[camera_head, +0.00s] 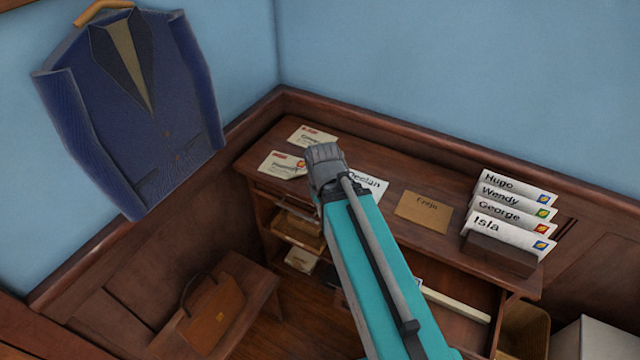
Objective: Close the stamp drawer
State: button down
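A dark wooden desk (400,180) stands against the wall. On its left side, under the top, a small lighter wood drawer or tray (298,232) appears to stick out. I cannot tell whether it is the stamp drawer or whether stamps are in it. Under the right part of the top is a dark open space with a long pale strip (456,305); my arm covers part of it. My teal arm reaches over the desk from the lower right, ending in a grey joint near the left front edge. My gripper's fingers do not show.
Envelopes (281,165) and a brown envelope (424,211) lie on the desktop. A rack (500,254) holds several named letters at the right. A bench with a brown bag (212,315) stands lower left. A blue jacket (140,110) hangs on the wall. Floor shows between bench and desk.

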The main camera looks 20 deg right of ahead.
aim_at(467, 308)
jog(key=z, duration=0.1)
jog(key=k, duration=1.6)
jog(key=z, duration=0.4)
jog(key=i, duration=1)
